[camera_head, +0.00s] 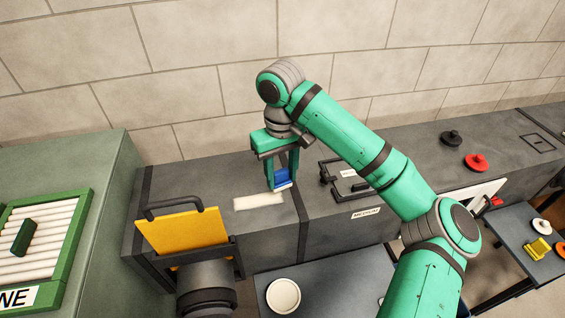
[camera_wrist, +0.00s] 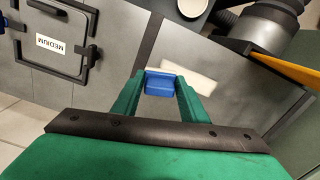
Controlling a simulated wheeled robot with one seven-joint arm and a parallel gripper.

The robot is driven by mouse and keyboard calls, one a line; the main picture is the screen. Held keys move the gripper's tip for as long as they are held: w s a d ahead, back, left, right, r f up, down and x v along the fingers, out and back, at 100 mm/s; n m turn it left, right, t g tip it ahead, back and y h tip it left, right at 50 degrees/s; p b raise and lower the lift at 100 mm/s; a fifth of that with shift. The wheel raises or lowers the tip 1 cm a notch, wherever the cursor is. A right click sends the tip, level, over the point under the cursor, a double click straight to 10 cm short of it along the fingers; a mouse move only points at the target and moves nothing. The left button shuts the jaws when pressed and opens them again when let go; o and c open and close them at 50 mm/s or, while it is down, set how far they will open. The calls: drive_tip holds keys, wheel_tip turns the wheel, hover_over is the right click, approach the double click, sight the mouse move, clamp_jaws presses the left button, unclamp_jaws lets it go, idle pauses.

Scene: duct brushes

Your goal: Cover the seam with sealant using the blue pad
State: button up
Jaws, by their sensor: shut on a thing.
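My gripper (camera_head: 283,178) is shut on the blue pad (camera_head: 281,176), pointing down at the top of the grey duct (camera_head: 330,226). The pad also shows between my fingers in the wrist view (camera_wrist: 160,83), with a pale edge along its far side. A cream-white strip (camera_head: 258,201) lies on the duct just left of the pad; it shows in the wrist view (camera_wrist: 188,80) too. A dark seam line (camera_head: 300,212) crosses the duct right of the strip. I cannot tell whether the pad touches the duct.
A yellow plate (camera_head: 185,231) with a black handle stands at the duct's left end. A black-framed hatch (camera_wrist: 55,42) labelled MEDIUM is on the duct. A low table with a white round dish (camera_head: 283,296) stands in front. A green rack (camera_head: 40,245) is at left; the wall is behind.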

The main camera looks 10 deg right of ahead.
drive_tip(key=shift+s+d+r, duration=0.1)
drive_tip(key=shift+d+r, duration=0.05)
drive_tip(key=shift+r, duration=0.35)
drive_tip(key=shift+s+r, duration=0.1)
drive_tip(key=shift+r, duration=1.35)
